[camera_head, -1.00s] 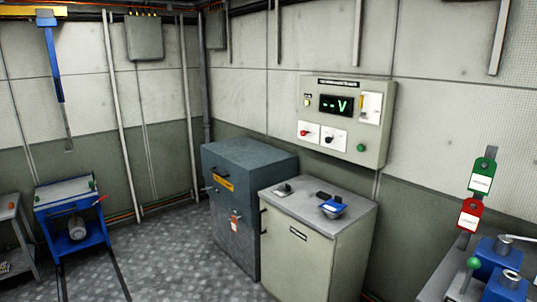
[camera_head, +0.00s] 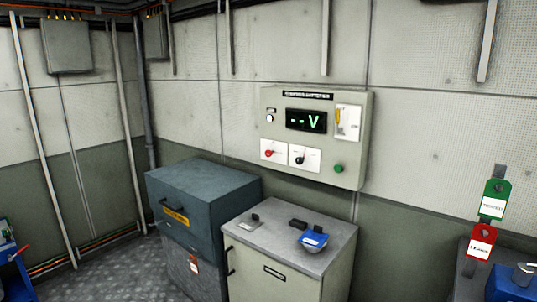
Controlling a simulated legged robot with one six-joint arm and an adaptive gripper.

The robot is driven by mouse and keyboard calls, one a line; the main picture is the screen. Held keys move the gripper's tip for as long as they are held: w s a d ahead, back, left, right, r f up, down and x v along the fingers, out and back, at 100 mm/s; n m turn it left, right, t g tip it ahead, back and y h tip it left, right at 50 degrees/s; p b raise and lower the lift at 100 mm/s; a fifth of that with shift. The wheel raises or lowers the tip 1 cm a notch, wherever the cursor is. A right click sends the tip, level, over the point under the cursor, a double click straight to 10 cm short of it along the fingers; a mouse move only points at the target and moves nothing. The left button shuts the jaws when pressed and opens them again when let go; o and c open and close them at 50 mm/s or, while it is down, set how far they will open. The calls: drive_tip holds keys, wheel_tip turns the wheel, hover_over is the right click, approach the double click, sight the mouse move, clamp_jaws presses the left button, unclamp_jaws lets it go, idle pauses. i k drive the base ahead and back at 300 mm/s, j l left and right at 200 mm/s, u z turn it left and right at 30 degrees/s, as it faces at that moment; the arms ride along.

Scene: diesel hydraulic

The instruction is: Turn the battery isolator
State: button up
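A pale wall panel (camera_head: 315,137) carries a green display (camera_head: 306,120) reading "--V". Below the display are two white plates, one with a red knob (camera_head: 269,153) and one with a black knob (camera_head: 300,158). A green button (camera_head: 338,168) sits at lower right. A grey cabinet (camera_head: 285,268) stands below the panel; on its top are a small plate with a dark handle (camera_head: 250,221), a dark block (camera_head: 298,224) and a blue-topped bowl-like item (camera_head: 312,242). I cannot tell which of these is the battery isolator; no label for it is readable. My gripper is not in view.
A blue-grey box (camera_head: 205,195) with a yellow label stands left of the cabinet. A bench (camera_head: 466,272) at right bears blue parts, with green (camera_head: 494,200) and red (camera_head: 481,242) tags above it. Open metal floor (camera_head: 115,270) lies at lower left.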

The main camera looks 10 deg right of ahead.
sight(267, 153)
drive_tip(key=i+j, duration=0.35)
drive_tip(key=i+j+z, duration=0.1)
drive_tip(key=i+j, duration=0.25)
drive_tip(key=i+j+z, duration=0.1)
drive_tip(key=i+j, duration=0.6)
drive_tip(key=j, duration=0.15)
drive_tip(key=i+j+z, duration=0.1)
drive_tip(key=i+j, duration=0.2)
drive_tip(key=j, duration=0.15)
drive_tip(key=i+j, duration=0.35)
drive_tip(key=i+j+z, duration=0.15)
drive_tip(key=i+j, duration=0.15)
drive_tip(key=j, duration=0.25)
